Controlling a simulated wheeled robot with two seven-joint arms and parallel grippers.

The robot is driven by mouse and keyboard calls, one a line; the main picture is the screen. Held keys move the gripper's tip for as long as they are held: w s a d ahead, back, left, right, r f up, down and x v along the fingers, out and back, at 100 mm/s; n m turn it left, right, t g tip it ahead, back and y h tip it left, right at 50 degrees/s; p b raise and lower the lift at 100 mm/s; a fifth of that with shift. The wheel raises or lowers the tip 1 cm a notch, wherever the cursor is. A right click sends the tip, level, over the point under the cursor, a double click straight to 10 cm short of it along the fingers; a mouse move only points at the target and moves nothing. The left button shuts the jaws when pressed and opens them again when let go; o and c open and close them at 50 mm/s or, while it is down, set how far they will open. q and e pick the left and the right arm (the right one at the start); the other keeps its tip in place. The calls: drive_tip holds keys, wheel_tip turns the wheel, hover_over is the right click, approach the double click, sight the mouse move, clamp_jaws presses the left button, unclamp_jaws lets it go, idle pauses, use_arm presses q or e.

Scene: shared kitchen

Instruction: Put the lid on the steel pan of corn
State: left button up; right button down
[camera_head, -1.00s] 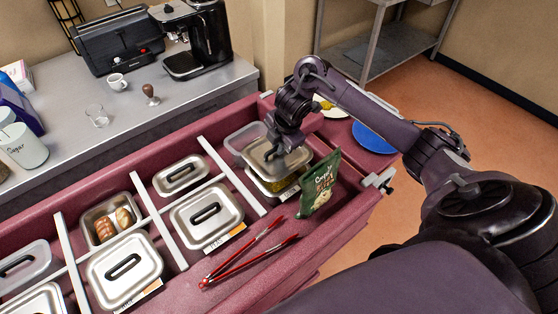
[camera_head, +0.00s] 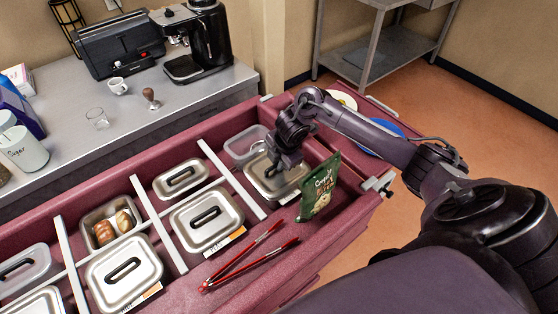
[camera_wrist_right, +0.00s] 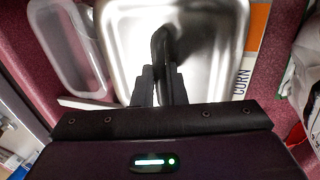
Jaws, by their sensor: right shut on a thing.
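The steel lid (camera_head: 262,182) with a black handle lies over the corn pan's place at the right end of the counter well. It looks level there, and the pan and corn beneath it are hidden. Whether its rim is fully seated I cannot tell. My right gripper (camera_head: 279,168) is shut on the lid's handle from above. The right wrist view shows the two fingers (camera_wrist_right: 158,88) around the black handle (camera_wrist_right: 161,50), with the lid (camera_wrist_right: 122,35) filling the middle and a CORN label (camera_wrist_right: 243,80) beside it. My left gripper is not in view.
A clear plastic container (camera_head: 246,146) stands just behind the lid. A green bag (camera_head: 318,190) stands close on the right. Red tongs (camera_head: 248,264) lie in front. Lidded pans (camera_head: 206,219) stand to the left, and a blue plate (camera_head: 378,135) lies behind my arm.

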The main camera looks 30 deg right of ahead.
drive_tip(key=shift+f, duration=0.3)
drive_tip(key=c, duration=1.5)
unclamp_jaws()
drive_tip(key=shift+r, duration=0.3)
drive_tip(key=v, duration=0.5)
drive_tip(key=shift+r, duration=0.45)
wheel_tip(320, 180, up, 6)
drive_tip(key=p, duration=0.3)
hover_over(282, 171)
drive_tip(key=s, duration=0.2)
drive_tip(key=shift+r, duration=0.3)
